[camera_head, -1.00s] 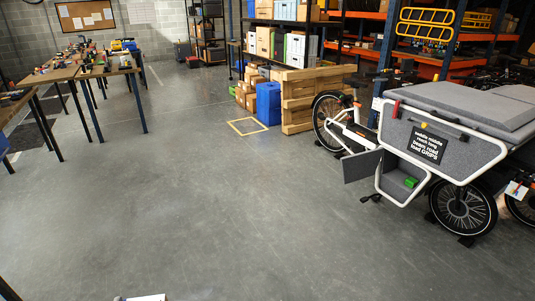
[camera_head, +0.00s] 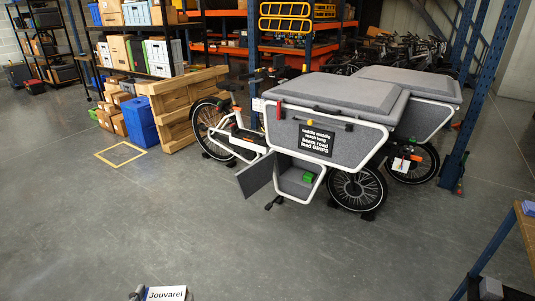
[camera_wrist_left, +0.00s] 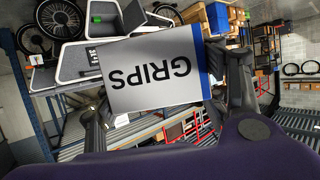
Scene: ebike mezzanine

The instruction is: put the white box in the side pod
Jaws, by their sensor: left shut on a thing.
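The white box (camera_wrist_left: 152,75) has a blue edge and the word GRIPS on one face. It shows large in the left wrist view, between the fingers of my left gripper (camera_wrist_left: 165,110), which is shut on it. In the head view the box (camera_head: 166,294) is at the bottom edge with "Jouvarel" on it, mostly cut off. The side pod (camera_head: 294,186) is the low grey compartment on the side of the cargo bike (camera_head: 328,138). Its door (camera_head: 256,176) stands open and a small green object (camera_head: 308,177) is inside. My gripper and the box are well apart from it. I cannot make out my right gripper.
Open floor (camera_head: 230,245) lies between me and the bike. A wooden crate (camera_head: 180,105), a blue bin (camera_head: 140,122) and a yellow floor square (camera_head: 121,154) are at the left. A blue rack post (camera_head: 480,90) and a table (camera_head: 525,225) stand at the right.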

